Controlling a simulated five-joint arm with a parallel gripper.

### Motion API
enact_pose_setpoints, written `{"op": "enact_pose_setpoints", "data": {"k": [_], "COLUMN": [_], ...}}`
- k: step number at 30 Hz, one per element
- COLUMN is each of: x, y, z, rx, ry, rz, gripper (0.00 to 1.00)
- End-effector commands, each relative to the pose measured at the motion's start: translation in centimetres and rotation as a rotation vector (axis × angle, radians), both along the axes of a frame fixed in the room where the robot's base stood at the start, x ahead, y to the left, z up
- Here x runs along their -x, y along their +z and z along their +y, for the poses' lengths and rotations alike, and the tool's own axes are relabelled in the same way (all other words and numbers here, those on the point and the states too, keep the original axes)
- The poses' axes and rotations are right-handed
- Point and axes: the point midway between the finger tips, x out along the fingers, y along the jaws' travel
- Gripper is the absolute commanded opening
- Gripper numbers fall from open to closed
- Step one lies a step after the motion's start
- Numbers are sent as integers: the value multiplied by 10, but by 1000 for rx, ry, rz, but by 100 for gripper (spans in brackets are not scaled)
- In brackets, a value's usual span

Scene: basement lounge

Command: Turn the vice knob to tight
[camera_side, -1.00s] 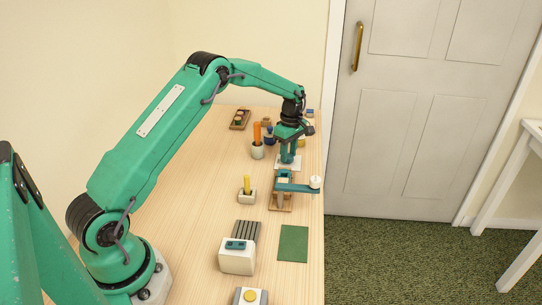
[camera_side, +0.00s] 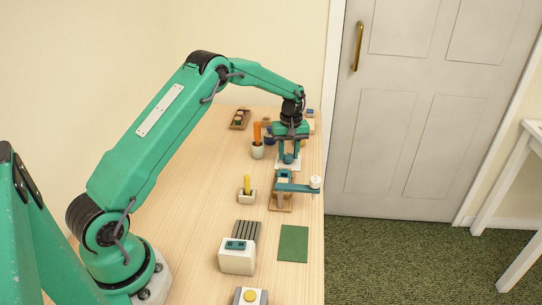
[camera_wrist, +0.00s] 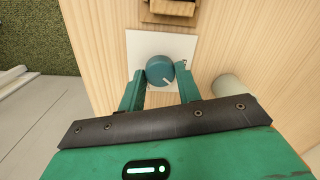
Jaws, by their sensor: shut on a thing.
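A round teal knob (camera_wrist: 160,70) with a white pointer line sits on a square white plate (camera_wrist: 140,44). In the wrist view its pointer is toward the lower right. My gripper (camera_wrist: 161,84) reaches down over it, with one finger on each side, shut on the knob. In the side view my gripper (camera_side: 289,159) is at the far part of the table, over the white plate (camera_side: 281,167), and the fingers largely hide the knob there. No markings on the plate are legible.
A teal lever (camera_side: 296,187) with a white end knob stands close in front, on a wooden base (camera_side: 280,208). A yellow stick in a holder (camera_side: 247,197) and a green mat (camera_side: 293,244) lie nearer.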

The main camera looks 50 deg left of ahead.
Motion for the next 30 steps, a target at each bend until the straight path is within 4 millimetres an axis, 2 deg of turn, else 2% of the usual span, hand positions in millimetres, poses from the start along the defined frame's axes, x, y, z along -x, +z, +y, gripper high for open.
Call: {"op": "enact_pose_setpoints", "data": {"k": [30], "x": [-1], "y": [0], "z": [-6], "rx": [4], "ry": [-975], "rz": [-57], "gripper": [11]}}
